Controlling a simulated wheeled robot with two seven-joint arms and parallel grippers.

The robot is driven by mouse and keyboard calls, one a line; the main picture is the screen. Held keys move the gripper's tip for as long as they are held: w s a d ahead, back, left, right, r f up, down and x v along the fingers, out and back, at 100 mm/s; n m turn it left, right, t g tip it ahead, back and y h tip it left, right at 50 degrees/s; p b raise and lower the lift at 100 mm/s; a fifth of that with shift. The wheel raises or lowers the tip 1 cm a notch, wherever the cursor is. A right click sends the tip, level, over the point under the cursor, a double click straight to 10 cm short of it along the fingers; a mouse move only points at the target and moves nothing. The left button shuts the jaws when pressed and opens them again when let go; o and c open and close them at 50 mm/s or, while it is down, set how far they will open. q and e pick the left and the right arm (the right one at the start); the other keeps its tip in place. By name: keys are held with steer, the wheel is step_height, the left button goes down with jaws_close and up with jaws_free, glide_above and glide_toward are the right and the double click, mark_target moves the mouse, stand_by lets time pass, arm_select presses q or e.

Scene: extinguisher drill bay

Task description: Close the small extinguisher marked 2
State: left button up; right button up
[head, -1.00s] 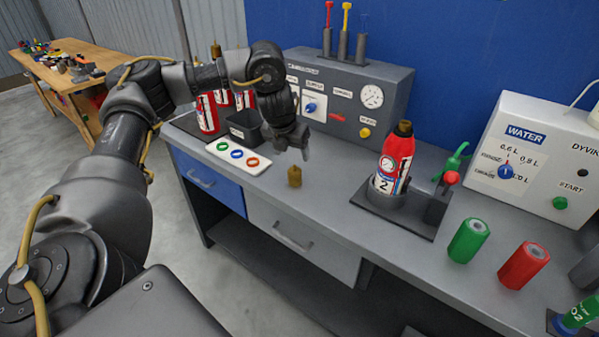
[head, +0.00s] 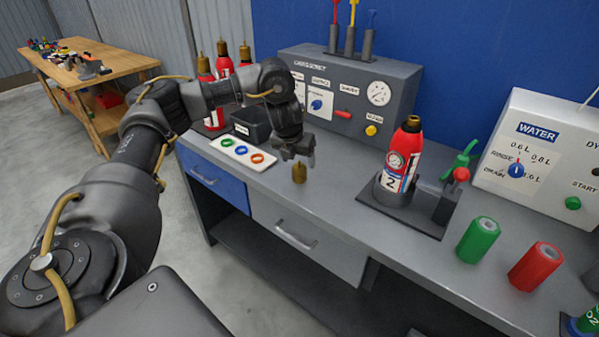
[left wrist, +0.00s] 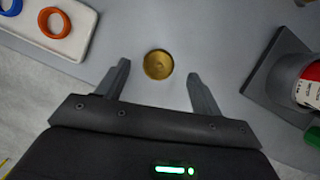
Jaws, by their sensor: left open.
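The small red extinguisher marked 2 (head: 403,160) stands upright in a dark holder (head: 376,198) on the bench. Its top shows a short brass-coloured neck (head: 412,122). A small brass cap (head: 299,174) stands on the bench to the left of it; in the left wrist view the cap (left wrist: 158,64) looks round and lies between the fingertips in the picture. My left gripper (head: 297,155) is open and empty, just above the cap. In the left wrist view the extinguisher (left wrist: 310,88) shows only partly at the right edge. My right gripper is not in view.
A white tray with coloured rings (head: 242,152) lies left of the cap. A grey control box (head: 345,95) stands behind. Green (head: 478,240) and red (head: 536,266) cylinders and a water unit (head: 535,150) are at the right. The bench between cap and holder is clear.

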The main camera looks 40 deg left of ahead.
mark_target(299, 166)
arm_select(q)
steer(key=x, duration=0.5)
steer(key=shift+s+f+b, duration=0.2)
steer(key=shift+s+b, duration=0.05)
steer(key=shift+b, duration=0.05)
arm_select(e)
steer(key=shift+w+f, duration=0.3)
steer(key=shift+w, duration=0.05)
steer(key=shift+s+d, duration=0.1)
arm_select(q)
steer(key=shift+c, duration=0.6)
steer(key=c, duration=1.1)
steer(key=shift+r, duration=0.1)
